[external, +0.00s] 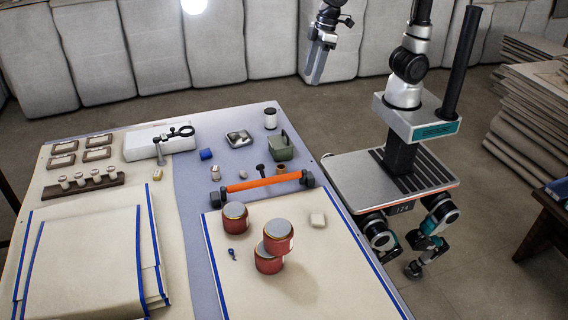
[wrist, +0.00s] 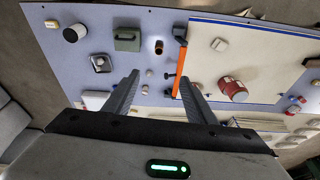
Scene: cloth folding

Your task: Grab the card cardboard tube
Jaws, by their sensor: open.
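The cardboard tube appears to be the small brown open-ended cylinder (external: 281,170) standing on the table between the green box and the orange bar. It also shows in the wrist view as a brown tube (wrist: 159,47) with a dark opening, beyond my fingertips. My gripper (external: 316,80) is raised high, beyond the table's far edge in the external view. In the wrist view my gripper (wrist: 158,82) is open, with its two fingers apart and nothing between them. The tube is well clear of the fingers.
Close to the tube stand a green box (external: 281,150), an orange bar with dark ends (external: 262,183) and a metal tray (external: 239,138). Several red cans (external: 235,218) stand on the cream sheet, two of them stacked. Folded cloth (external: 85,260) covers the left front.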

